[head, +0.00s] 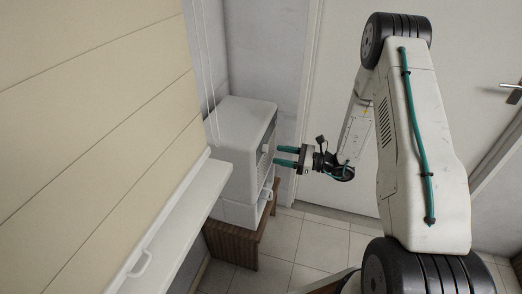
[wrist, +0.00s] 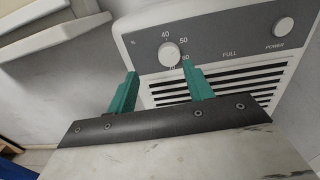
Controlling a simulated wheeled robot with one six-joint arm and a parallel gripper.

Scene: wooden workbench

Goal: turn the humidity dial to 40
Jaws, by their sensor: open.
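A white dehumidifier-like unit (head: 238,135) stands on a wooden bench (head: 232,243). In the wrist view its grey panel (wrist: 222,45) carries a round white humidity dial (wrist: 170,54). The numbers 40, 50 and 60 run around the dial from its top to its lower right, with another partly hidden below. I cannot tell which number the dial points to. My gripper (head: 286,156) has two teal fingers and is open and empty, facing the unit's front. In the wrist view my gripper (wrist: 161,76) has its fingertips just below the dial, one on each side, apparently not touching it.
A small power knob (wrist: 283,27) and the word FULL are to the right of the dial, above a slatted grille (wrist: 220,85). A white shelf or ledge (head: 180,225) runs along the left wall. A door (head: 335,75) is behind; tiled floor (head: 300,240) is open in front.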

